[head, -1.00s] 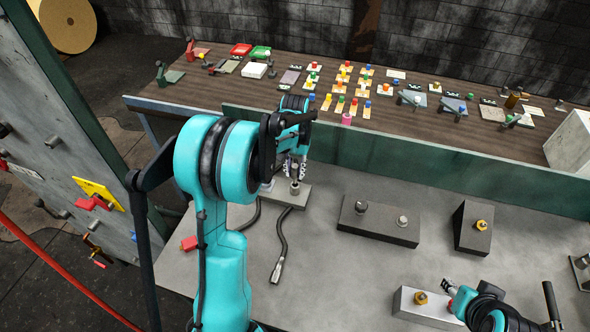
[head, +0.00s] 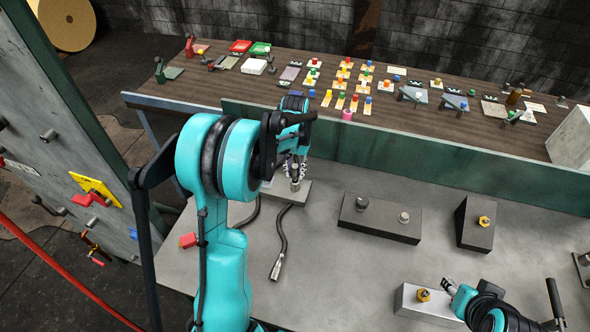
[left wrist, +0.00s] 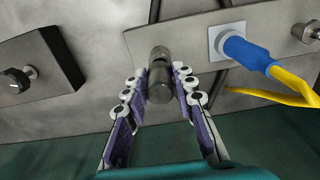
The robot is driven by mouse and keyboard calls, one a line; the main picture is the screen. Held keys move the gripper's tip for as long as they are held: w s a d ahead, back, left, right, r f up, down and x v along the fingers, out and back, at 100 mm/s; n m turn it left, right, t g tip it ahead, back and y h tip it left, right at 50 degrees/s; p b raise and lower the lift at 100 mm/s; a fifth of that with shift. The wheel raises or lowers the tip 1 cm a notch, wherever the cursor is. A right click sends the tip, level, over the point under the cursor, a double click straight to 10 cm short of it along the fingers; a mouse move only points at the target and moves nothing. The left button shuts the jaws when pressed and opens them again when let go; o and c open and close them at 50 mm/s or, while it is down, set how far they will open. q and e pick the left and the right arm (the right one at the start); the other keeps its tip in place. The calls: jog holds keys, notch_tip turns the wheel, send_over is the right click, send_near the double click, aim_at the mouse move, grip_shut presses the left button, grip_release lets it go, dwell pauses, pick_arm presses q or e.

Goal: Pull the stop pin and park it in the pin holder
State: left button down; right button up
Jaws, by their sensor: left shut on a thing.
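My left gripper (head: 295,170) is at a light grey plate (head: 302,192) on the bench. In the left wrist view its fingers (left wrist: 160,92) are shut on a dark metal cylindrical pin (left wrist: 160,72), which stands over the plate (left wrist: 190,35). I cannot tell whether the pin is still seated in it. The pin's lower end shows in the head view (head: 295,186). I cannot tell for certain which fixture is the pin holder. A dark block (head: 378,226) with two metal knobs lies to the right. My right gripper (head: 449,286) is at lower right; its jaws are too small to judge.
A blue plug (left wrist: 245,52) with a yellow cable sits beside the pin on the plate. A dark cable end (head: 277,268) lies on the bench. A dark wedge block (head: 475,236) and a light block (head: 425,309) carry yellow knobs. A green wall (head: 400,165) bounds the bench behind.

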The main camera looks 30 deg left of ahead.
pick_arm(q)
jog(key=shift+f+b, duration=0.8)
jog(key=shift+f, duration=0.25)
jog(key=c, duration=0.9)
grip_release()
jog(key=shift+r, duration=0.1)
jog(key=shift+r+p, duration=2.45)
jog(key=shift+r, duration=1)
